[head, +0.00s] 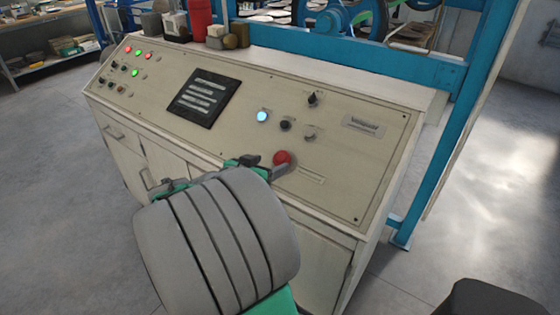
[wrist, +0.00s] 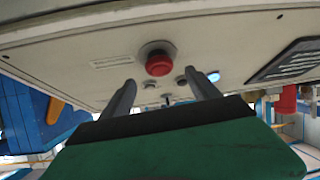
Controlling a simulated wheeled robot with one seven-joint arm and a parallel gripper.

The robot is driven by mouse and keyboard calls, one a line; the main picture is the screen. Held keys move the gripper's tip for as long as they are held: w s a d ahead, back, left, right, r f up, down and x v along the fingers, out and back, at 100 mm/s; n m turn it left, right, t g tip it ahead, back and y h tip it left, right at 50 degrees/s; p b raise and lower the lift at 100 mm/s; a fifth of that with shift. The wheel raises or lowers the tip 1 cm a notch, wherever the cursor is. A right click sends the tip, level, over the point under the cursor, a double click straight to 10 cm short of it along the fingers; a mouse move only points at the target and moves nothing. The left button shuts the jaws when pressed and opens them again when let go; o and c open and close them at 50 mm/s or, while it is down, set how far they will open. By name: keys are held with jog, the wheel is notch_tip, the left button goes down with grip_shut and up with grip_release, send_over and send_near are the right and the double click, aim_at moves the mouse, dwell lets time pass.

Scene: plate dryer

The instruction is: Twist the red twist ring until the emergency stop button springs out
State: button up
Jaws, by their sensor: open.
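The red emergency stop button (head: 283,158) sits on the sloped beige panel, low and right of its middle. I cannot tell the twist ring apart from the red head. My gripper (head: 262,162) is at the panel's lower edge, just left of the button in the head view. In the wrist view my gripper (wrist: 166,88) has its two fingers spread apart with nothing between them. My own arm hides part of the cabinet front below.
A blue lit button (head: 262,116) and dark knobs (head: 285,125) are near the red button. A dark screen (head: 205,101) is to the left. Bottles and cups (head: 200,20) stand on the console top. A blue frame post (head: 450,130) rises at right.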

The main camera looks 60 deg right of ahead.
aim_at(280, 159)
jog(key=p+x, duration=0.1)
jog(key=x, duration=0.6)
jog(key=shift+d, duration=0.3)
jog(key=shift+c, duration=0.2)
jog(key=c, duration=1.3)
